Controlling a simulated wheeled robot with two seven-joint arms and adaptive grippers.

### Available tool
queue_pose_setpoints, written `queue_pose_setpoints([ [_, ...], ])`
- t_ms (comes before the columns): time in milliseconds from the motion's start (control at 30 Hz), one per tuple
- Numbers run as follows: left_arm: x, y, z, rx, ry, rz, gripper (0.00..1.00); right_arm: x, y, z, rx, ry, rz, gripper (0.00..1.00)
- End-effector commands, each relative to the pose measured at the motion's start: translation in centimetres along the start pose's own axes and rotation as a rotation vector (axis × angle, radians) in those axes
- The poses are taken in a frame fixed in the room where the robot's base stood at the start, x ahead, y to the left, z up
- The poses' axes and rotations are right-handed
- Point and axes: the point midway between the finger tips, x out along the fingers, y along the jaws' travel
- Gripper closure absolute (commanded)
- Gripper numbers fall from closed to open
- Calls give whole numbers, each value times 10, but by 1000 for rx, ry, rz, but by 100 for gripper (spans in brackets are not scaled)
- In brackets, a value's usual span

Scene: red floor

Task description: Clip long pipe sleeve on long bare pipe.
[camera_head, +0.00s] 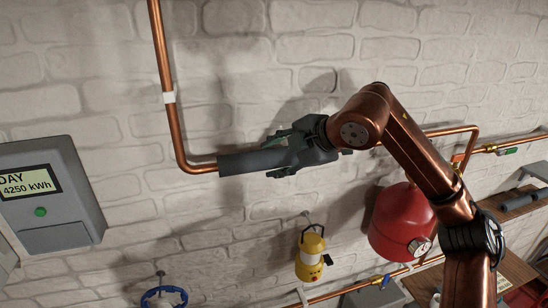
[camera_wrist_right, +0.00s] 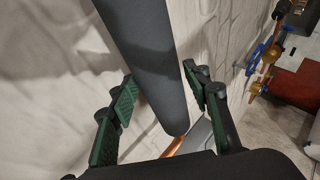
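The bare copper pipe (camera_head: 164,60) comes down the brick wall in the head view and bends to the right. A long dark grey sleeve (camera_head: 245,162) sits around its horizontal run just right of the bend. My right gripper (camera_head: 285,150) is at the sleeve's right part and hides what lies there. In the right wrist view the sleeve (camera_wrist_right: 150,60) passes between the green-padded fingers (camera_wrist_right: 165,90), which look spread with small gaps beside it. A bit of copper pipe (camera_wrist_right: 174,146) shows at the sleeve's lower end. My left gripper is not in view.
A grey meter (camera_head: 52,200) hangs at the left. A yellow lantern (camera_head: 310,258) and a red tank (camera_head: 400,225) are below my right arm. A wooden shelf (camera_head: 510,208) at the right bears a dark grey piece (camera_head: 525,196). A blue valve wheel (camera_head: 163,298) is at the bottom.

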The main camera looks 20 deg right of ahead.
Motion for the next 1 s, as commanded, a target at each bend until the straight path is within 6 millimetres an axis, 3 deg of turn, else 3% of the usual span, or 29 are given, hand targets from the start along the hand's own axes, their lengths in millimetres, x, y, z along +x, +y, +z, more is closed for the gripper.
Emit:
queue_pose_setpoints([
  [133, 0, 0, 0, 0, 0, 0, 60, 0, 0, 0, 0, 1, 1, 44],
  [533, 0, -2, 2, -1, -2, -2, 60, -9, 1, 0, 0, 1, 3, 43],
  [1000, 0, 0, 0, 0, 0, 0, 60, -98, 1, 0, 0, 1, 4, 43],
])
